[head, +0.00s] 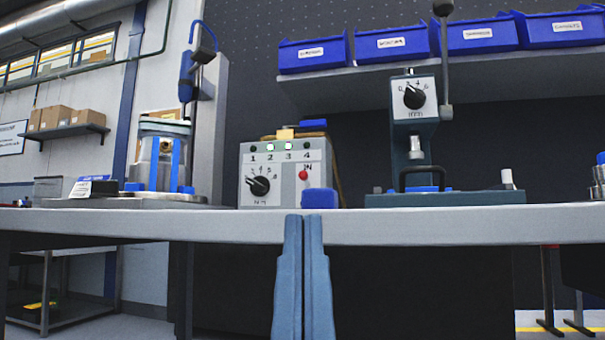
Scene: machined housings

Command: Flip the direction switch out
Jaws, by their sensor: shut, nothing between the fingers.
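A grey control box (284,172) stands on the workbench, left of centre. On its right side is a small red knob or lever tip (303,175), just below the letters "IN"; it looks like the direction switch. Any marking lower down is hidden by a blue block (320,198) at the box's lower right corner. The box also carries a black dial (258,186) and numbers 1 to 4, with green lamps lit above 2 and 3. My gripper (303,218) points upward in front of the bench edge, below the switch in the picture. Its two blue fingers are together and empty.
The bench edge (420,226) crosses behind my fingers. A press with a dial (414,97) stands at the right, with a long lever. A round metal housing in a blue-strapped fixture (160,160) stands at the left. Blue bins (405,42) line a shelf above.

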